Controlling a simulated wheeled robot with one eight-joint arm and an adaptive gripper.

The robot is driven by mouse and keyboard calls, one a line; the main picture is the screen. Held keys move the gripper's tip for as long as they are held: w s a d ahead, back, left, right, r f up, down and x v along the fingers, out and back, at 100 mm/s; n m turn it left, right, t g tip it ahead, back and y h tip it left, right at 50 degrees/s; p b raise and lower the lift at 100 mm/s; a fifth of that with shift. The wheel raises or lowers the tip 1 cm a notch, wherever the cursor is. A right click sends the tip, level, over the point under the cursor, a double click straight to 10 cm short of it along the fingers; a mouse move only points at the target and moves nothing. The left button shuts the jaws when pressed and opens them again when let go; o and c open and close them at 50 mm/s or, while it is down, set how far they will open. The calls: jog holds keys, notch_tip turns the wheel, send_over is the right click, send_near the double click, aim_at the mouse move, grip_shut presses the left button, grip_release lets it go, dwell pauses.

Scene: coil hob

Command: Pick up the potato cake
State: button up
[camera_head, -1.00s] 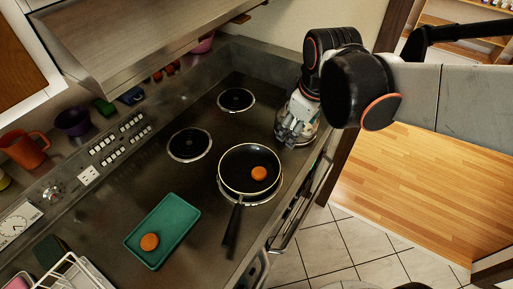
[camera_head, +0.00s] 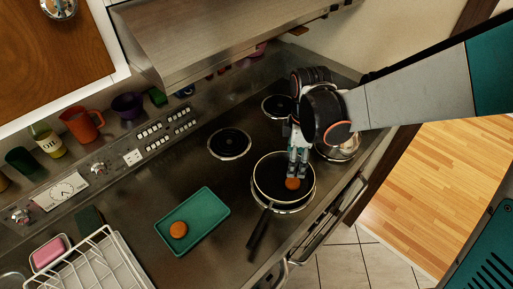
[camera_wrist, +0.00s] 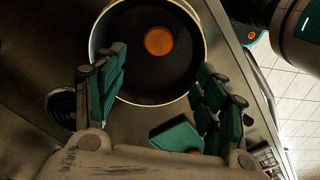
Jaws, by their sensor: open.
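Two round orange-brown cakes are in view, and I cannot tell for sure which is the potato cake. One cake (camera_head: 292,184) lies in the black frying pan (camera_head: 268,190) on the front burner. In the wrist view this cake (camera_wrist: 158,41) lies in the pan, beyond and between my fingers. The other cake (camera_head: 178,230) lies on the green tray (camera_head: 215,226). My gripper (camera_head: 297,172) points down over the pan, close above the cake there. In the wrist view my gripper (camera_wrist: 162,62) is open, with nothing between its fingers.
The pan's handle (camera_head: 259,230) points toward the front edge. A metal pot (camera_head: 345,150) stands beside my gripper, partly hidden. The range hood (camera_head: 220,45) overhangs the back. A white dish rack (camera_head: 85,265) stands at the lower left. Bare hob lies between tray and coils.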

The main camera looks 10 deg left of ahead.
jog(key=b, duration=0.3)
send_over(293, 181)
jog(key=f, duration=0.6)
jog(key=shift+s+a, duration=0.2)
jog(key=shift+a, duration=0.05)
jog(key=f+b, duration=0.2)
jog(key=f, duration=0.1)
jog(key=f+b, duration=0.1)
jog(key=f, duration=0.1)
jog(key=shift+w+d+b, duration=0.15)
jog(key=shift+d+b, duration=0.1)
jog(key=shift+b, duration=0.15)
jog(key=c, duration=1.1)
